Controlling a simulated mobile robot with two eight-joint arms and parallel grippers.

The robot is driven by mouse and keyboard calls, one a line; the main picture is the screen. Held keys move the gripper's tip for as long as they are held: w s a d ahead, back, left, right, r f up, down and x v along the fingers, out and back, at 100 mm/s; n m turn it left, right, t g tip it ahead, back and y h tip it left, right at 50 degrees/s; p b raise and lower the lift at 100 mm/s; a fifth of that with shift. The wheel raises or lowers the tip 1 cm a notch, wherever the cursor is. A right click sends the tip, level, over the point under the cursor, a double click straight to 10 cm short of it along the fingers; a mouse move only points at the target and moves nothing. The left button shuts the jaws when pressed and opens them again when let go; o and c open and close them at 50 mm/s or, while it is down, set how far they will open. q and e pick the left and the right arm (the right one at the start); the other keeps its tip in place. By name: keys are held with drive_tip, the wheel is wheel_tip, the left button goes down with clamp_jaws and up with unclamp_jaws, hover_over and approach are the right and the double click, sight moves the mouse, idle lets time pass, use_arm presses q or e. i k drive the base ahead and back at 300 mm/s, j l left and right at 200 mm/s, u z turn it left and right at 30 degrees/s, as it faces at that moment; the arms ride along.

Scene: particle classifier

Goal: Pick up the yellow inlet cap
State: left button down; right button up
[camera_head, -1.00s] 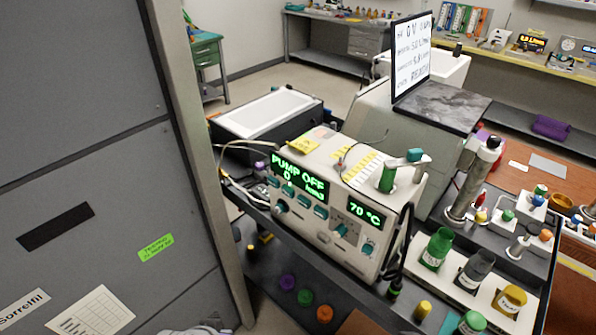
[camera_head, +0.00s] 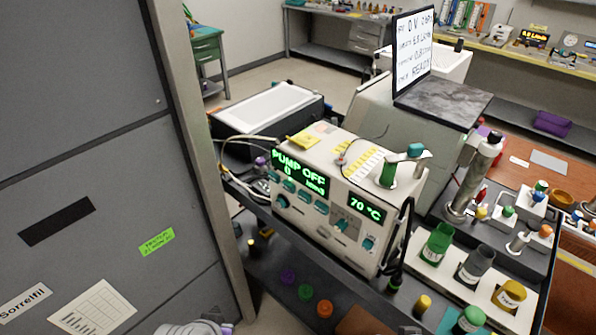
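A short yellow cylinder (camera_head: 422,306) stands on the dark bench at the lower right of the head view. A smaller yellow piece (camera_head: 481,212) sits beside the upright metal column. I cannot tell for certain which of these is the yellow inlet cap. A grey rounded part of what looks like my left arm shows at the bottom edge, left of centre. Its fingers are not visible. My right gripper is not clearly visible.
The pump box (camera_head: 335,205) reads PUMP OFF and 70 °C. Purple (camera_head: 288,278), green (camera_head: 305,292) and orange (camera_head: 325,309) caps lie in front of it. A white holder with several coloured bottles, including a dark one (camera_head: 474,268), stands right. A grey cabinet (camera_head: 90,150) fills the left.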

sight(423, 303)
drive_tip(key=l+z, duration=0.75)
drive_tip(key=i+j, duration=0.05)
drive_tip(key=j, duration=0.05)
